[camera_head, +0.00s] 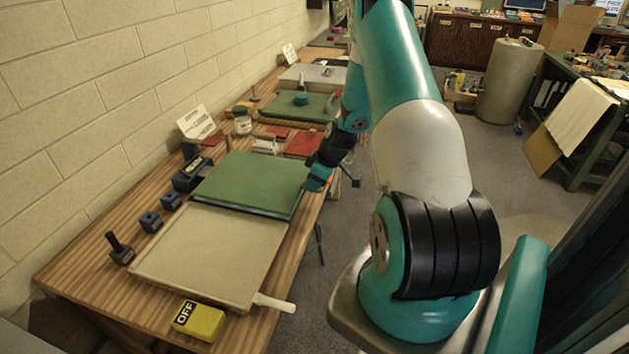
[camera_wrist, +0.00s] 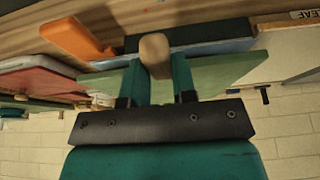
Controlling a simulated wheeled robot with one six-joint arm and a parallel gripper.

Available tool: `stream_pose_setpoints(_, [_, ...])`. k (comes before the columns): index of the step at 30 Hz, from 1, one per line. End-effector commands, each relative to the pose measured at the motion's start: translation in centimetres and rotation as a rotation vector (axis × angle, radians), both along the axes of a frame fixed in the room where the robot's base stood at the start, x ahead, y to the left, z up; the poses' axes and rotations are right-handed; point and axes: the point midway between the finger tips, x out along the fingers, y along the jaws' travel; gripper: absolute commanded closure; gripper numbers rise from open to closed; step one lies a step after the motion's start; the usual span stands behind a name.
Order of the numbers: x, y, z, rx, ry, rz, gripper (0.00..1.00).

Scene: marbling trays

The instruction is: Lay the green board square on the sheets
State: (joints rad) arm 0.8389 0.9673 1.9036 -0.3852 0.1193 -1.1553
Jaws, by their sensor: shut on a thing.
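A green board (camera_head: 252,183) appears flat in the head view, with a dark edge under its near side. It lies just behind a cream tray. My gripper (camera_head: 318,178) is at the board's right edge, its tips partly hidden by my arm. In the wrist view my gripper (camera_wrist: 157,82) is shut on a pale wooden knob (camera_wrist: 155,48) at the edge of the green board (camera_wrist: 215,74). Light blue and dark green layers (camera_wrist: 200,47) show beside the board there. I cannot make out the sheets, or whether the board touches what is below.
The cream tray (camera_head: 205,255) has a white handle (camera_head: 275,303); a yellow OFF block (camera_head: 198,320) is in front. Dark blocks (camera_head: 150,221) line the left. An orange piece (camera_wrist: 76,39) shows in the wrist view.

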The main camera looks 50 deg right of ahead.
Motion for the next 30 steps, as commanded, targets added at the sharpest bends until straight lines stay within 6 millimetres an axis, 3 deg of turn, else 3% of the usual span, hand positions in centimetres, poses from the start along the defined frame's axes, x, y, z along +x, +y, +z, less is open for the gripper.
stream_pose_setpoints(4, [0.05,-0.03,-0.89,0.0,-0.002,0.001,1.0])
stream_pose_setpoints(14, [0.06,-0.02,-0.96,0.0,-0.002,0.001,1.0])
stream_pose_setpoints(15, [0.06,-0.02,-0.96,0.0,-0.002,0.001,0.7])
stream_pose_setpoints(18, [0.06,-0.01,-0.96,-0.001,-0.001,0.001,0.47])
stream_pose_setpoints(24, [0.04,0.01,-0.98,0.0,-0.001,0.001,0.45])
stream_pose_setpoints(28, [-0.01,0.03,-1.04,0.0,0.001,0.0,0.19])
stream_pose_setpoints(30, [0.0,0.02,-1.03,0.0,0.001,0.0,0.19])
